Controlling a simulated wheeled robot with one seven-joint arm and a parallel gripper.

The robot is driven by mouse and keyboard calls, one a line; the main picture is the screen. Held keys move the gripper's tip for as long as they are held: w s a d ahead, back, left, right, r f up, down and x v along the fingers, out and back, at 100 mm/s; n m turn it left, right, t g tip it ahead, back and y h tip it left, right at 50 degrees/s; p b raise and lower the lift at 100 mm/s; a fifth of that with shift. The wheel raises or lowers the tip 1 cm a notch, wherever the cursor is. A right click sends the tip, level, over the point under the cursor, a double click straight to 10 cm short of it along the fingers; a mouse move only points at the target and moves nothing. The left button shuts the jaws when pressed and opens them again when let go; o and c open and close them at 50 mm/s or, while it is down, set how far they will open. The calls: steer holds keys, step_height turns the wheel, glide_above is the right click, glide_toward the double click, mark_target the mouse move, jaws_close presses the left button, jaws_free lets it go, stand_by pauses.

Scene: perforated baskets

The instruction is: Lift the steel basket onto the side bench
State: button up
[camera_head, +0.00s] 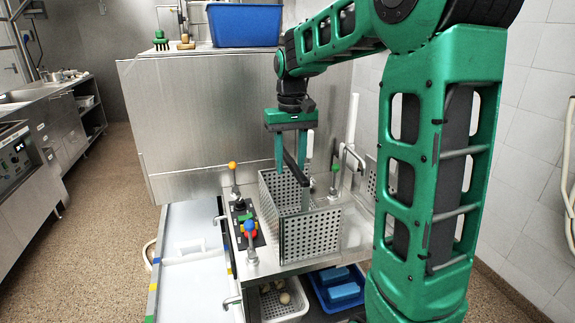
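The steel basket (310,235) is a perforated open box with a dark bar handle (295,168) across its top. It stands upright on a steel worktop (345,245) in front of me. My gripper (290,168) points down over the basket's back left part. Its two green fingers are spread apart, with the dark handle passing between them. I see a gap between the fingers and cannot tell whether either one touches the handle. A low pale surface (185,285) with coloured edge tape lies left of the worktop; I cannot tell whether it is the side bench.
Levers with an orange knob (232,165), a blue knob (250,226) and a green knob (335,168) stand close around the basket. A tall steel cabinet (205,120) bearing a blue bin (245,25) is behind. A white basket (285,300) and a blue tray (338,288) sit underneath.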

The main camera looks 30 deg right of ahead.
step_height(320, 180, up, 10)
steer(key=shift+w+r, duration=0.1)
stand_by(0.8)
